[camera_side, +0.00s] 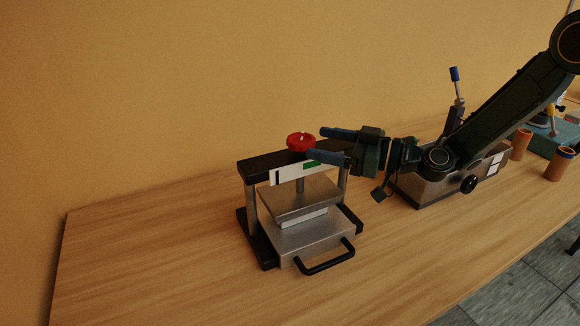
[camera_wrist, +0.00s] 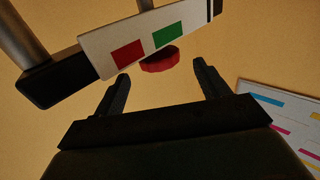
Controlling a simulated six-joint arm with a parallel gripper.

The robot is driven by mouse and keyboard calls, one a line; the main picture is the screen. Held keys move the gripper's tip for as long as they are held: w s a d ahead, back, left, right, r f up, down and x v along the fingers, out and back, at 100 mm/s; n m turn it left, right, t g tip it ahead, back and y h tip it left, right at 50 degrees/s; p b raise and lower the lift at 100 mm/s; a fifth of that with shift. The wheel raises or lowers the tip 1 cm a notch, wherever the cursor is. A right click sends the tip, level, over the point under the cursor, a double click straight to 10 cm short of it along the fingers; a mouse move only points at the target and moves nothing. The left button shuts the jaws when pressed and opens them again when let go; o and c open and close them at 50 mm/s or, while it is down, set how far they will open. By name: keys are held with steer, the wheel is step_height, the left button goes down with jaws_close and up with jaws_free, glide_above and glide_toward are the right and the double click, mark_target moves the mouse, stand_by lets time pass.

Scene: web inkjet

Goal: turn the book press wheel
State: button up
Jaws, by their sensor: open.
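The book press (camera_side: 300,215) stands on the wooden table, with a black frame, grey metal plates and a white block between them. Its red wheel (camera_side: 301,142) sits on top of the black crossbar. In the wrist view the wheel (camera_wrist: 160,60) shows partly, behind a white label plate (camera_wrist: 150,38) with red and green patches. My gripper (camera_side: 317,143) comes in from the right with its fingers at the right side of the wheel. In the wrist view its fingers (camera_wrist: 163,88) are spread apart with nothing between them. I cannot tell whether a finger touches the wheel.
A black handle (camera_side: 325,262) sticks out at the press's front. A metal box (camera_side: 425,190) with a black knob and a blue-tipped lever (camera_side: 455,80) stands to the right. Orange cylinders (camera_side: 521,143) are farther right. The table's left side is clear.

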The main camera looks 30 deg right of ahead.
mark_target(293, 137)
steer(key=shift+x, duration=3.65)
steer(key=c, duration=1)
